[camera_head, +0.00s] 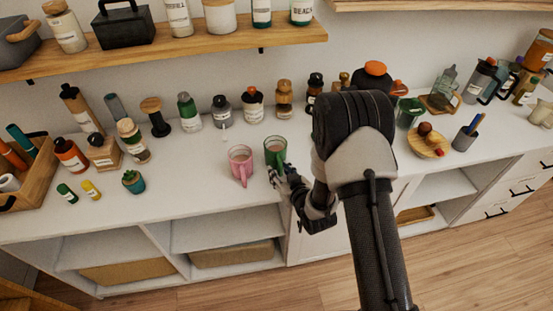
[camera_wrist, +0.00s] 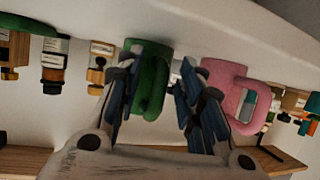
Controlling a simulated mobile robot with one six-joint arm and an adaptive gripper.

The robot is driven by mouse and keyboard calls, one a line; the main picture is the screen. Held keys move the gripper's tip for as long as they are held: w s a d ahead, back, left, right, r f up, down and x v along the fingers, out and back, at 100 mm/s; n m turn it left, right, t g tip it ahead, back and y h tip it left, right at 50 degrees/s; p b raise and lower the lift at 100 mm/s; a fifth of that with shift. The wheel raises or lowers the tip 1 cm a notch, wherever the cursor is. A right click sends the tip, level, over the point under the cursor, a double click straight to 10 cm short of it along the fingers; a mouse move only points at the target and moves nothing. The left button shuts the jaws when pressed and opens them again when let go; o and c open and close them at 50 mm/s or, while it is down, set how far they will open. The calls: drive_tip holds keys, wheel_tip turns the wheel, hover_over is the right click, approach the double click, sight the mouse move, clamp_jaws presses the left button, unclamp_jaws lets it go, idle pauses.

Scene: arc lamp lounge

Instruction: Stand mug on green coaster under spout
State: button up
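A green mug (camera_head: 275,149) stands upright near the front edge of the counter, with its handle toward my gripper. A pink mug (camera_head: 240,160) stands just left of it, handle to the front. My gripper (camera_head: 279,174) is at the front of the green mug. In the wrist view, which looks inverted, the fingers (camera_wrist: 155,92) are spread, with the green mug (camera_wrist: 149,50) and its handle between or just beyond them; I cannot tell whether they touch. The pink mug (camera_wrist: 222,85) is beside the right finger there.
Bottles and jars line the back of the counter (camera_head: 190,180). A small potted succulent (camera_head: 133,181) and a wooden crate (camera_head: 38,177) are on the left. A round wooden board (camera_head: 443,151) and dark pen cup (camera_head: 463,139) are on the right.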

clamp_jaws()
idle(0.3)
drive_tip(key=shift+r, duration=0.1)
idle(0.4)
